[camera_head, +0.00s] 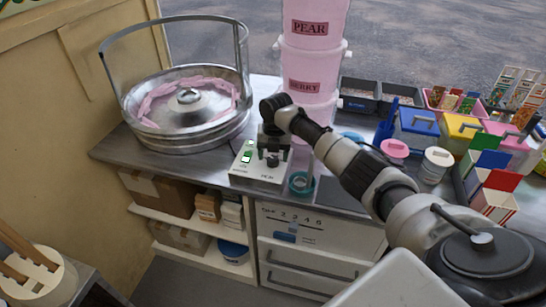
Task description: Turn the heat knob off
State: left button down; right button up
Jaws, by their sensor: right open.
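The white control box (258,172) sits at the front edge of the metal counter, in front of the pink tubs. It has a green and white switch (247,152) on its left side and a small dark knob (272,161) near its middle. My right gripper (272,153) points down over the box, with its fingers apart around or just above the knob. I cannot tell whether they touch it, and the knob's pointer is too small to read. My left gripper is not in view.
A round metal floss machine (190,98) with pink floss stands left of the box. Stacked pink tubs (311,62) rise behind my right gripper. A teal ring (301,184) lies close to the box's right. Colourful bins and cartons crowd the counter's right side.

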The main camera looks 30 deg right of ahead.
aim_at(275, 158)
notch_tip(275, 158, up, 9)
jog(key=b, duration=0.1)
jog(key=shift+s+d+r, duration=0.2)
dwell(0.4)
